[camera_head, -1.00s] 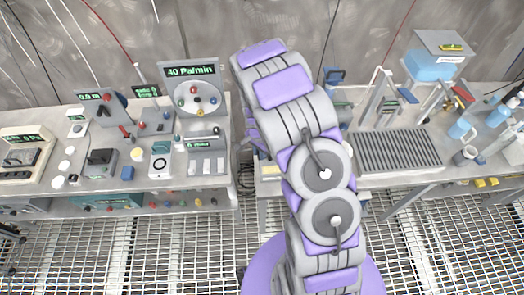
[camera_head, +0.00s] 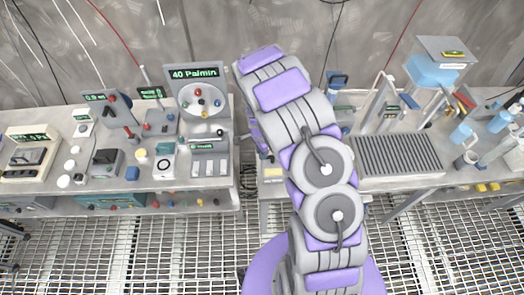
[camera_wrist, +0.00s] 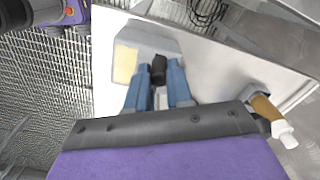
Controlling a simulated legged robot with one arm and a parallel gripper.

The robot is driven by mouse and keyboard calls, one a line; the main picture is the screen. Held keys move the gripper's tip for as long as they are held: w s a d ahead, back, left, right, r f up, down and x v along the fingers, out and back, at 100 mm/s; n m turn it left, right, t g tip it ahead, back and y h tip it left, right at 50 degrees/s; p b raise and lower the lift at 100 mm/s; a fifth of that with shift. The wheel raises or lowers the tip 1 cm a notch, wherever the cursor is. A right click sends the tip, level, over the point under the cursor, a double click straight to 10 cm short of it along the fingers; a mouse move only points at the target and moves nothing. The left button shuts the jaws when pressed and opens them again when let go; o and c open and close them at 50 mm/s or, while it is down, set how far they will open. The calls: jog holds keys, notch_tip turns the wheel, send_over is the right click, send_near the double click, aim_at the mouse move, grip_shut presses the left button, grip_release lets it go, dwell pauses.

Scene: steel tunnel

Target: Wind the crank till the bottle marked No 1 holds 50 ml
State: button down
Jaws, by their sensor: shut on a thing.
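In the wrist view my gripper (camera_wrist: 159,75) has its two blue fingers closed around a small black knob (camera_wrist: 158,64). The knob stands by a grey block with a pale yellow plate (camera_wrist: 126,64) on a light bench top. I cannot tell whether this knob is the crank's handle. In the head view my arm hides the gripper and what it holds. Light-blue bottles (camera_head: 497,120) stand at the right end of the right bench. Their marks and levels are too small to read, so I cannot pick out No 1.
The right bench holds a ribbed grey grate (camera_head: 395,156) and a raised blue tank (camera_head: 432,70). The left bench is crowded with instruments, including a dial under a "40 Pa/min" display (camera_head: 195,72). A brown cylinder with a white end (camera_wrist: 266,108) lies right of my gripper. The floor is open grating.

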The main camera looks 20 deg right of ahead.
jog(key=c, duration=1)
grip_release()
jog(key=shift+a, duration=0.1)
jog(key=shift+w+r, duration=0.1)
jog(key=shift+r, duration=0.05)
jog(key=shift+r, duration=8.55)
